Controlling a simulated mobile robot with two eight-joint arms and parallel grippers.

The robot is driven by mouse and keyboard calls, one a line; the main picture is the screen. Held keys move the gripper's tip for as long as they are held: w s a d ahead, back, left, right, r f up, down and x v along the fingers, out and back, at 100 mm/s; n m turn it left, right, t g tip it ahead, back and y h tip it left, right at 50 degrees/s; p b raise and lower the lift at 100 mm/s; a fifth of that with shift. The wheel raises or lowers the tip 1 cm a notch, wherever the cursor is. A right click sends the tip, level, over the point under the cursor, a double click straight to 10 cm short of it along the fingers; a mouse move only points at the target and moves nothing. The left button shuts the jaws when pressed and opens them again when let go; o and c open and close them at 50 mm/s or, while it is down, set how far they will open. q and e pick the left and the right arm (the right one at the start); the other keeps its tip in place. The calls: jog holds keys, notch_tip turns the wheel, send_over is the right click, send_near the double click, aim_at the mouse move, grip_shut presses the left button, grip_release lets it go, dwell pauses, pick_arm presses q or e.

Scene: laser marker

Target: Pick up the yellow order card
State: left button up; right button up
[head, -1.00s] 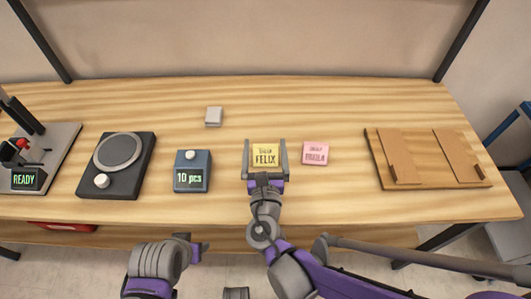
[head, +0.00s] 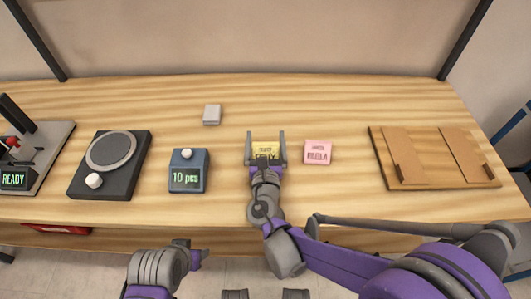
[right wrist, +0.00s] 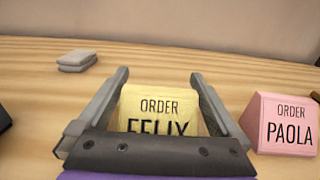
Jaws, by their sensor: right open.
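The yellow order card (head: 265,148) stands on the wooden table, and its text reads "ORDER FELIX" in the right wrist view (right wrist: 158,104). My right gripper (head: 266,136) is open, with one finger on each side of the card. In the right wrist view the gripper (right wrist: 160,80) shows the card between its fingers, with a gap on both sides. The gripper's palm hides the lower part of the card. My left gripper (head: 198,256) is low in the head view, in front of the table edge and away from the card.
A pink order card (head: 317,152) reading "PAOLA" stands just right of the yellow one. A blue counter box (head: 188,171) showing "10 pcs" is to the left. A wooden fixture (head: 430,158) is at the right, a dark round-topped device (head: 110,163) at the left.

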jog(key=c, duration=1)
